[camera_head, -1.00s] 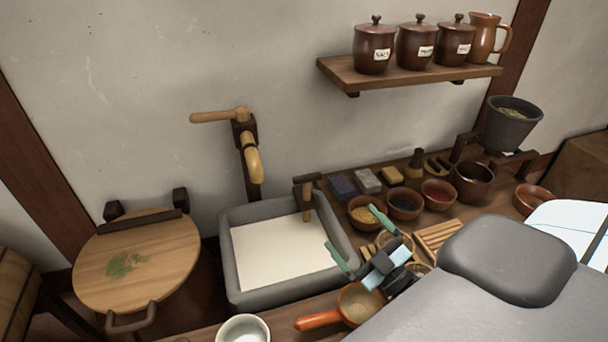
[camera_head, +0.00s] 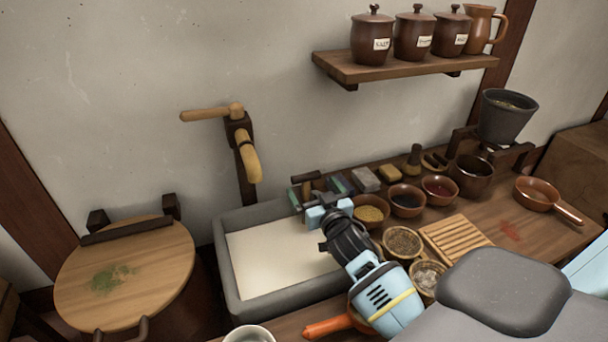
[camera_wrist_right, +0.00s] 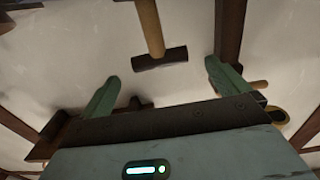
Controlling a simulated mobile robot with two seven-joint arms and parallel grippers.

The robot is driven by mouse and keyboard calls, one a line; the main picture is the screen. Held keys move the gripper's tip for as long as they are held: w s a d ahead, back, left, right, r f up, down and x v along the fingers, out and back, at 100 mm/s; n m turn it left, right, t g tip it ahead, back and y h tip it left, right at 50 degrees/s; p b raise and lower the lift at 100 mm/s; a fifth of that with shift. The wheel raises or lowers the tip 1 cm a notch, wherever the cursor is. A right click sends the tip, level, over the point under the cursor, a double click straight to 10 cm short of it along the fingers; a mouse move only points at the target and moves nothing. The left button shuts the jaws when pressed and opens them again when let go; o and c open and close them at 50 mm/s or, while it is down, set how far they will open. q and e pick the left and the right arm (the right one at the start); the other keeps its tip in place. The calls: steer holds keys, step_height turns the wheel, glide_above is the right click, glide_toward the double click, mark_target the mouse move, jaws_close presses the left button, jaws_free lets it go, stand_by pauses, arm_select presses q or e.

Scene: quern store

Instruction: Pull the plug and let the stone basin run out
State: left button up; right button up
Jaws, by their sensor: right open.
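The grey stone basin (camera_head: 228,285) holds a flat, pale cream liquid. The plug handle (camera_head: 305,178), a dark crossbar on a light wooden shaft, stands at the basin's back right corner. My right gripper (camera_head: 314,187) is open at this handle, partly covering it. In the right wrist view the dark crossbar (camera_wrist_right: 160,59) lies across the gap ahead of the open fingers (camera_wrist_right: 163,88), apart from both. The drain is hidden under the liquid. My left gripper is not in view.
A wooden tap (camera_head: 248,160) hangs on the wall behind the basin. Small bowls (camera_head: 371,211), soap-like blocks (camera_head: 364,178) and a slatted rack (camera_head: 458,240) crowd the counter to the right. A round wooden lid (camera_head: 140,265) is at left.

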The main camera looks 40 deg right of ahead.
steer(key=shift+x, duration=3.85)
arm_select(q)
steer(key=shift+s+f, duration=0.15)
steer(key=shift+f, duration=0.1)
arm_select(e)
steer(key=shift+c, duration=0.4)
steer(key=c, duration=0.9)
step_height(320, 180, up, 5)
steer(key=shift+w+f+p, duration=0.1)
steer(key=shift+f+p, duration=0.15)
steer(key=shift+p, duration=0.8)
steer(key=shift+c, duration=0.2)
steer(key=o, duration=1)
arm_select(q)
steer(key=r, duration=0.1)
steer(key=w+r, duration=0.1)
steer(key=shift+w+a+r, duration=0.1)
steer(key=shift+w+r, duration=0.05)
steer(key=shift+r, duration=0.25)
arm_select(e)
steer(key=shift+f, duration=0.1)
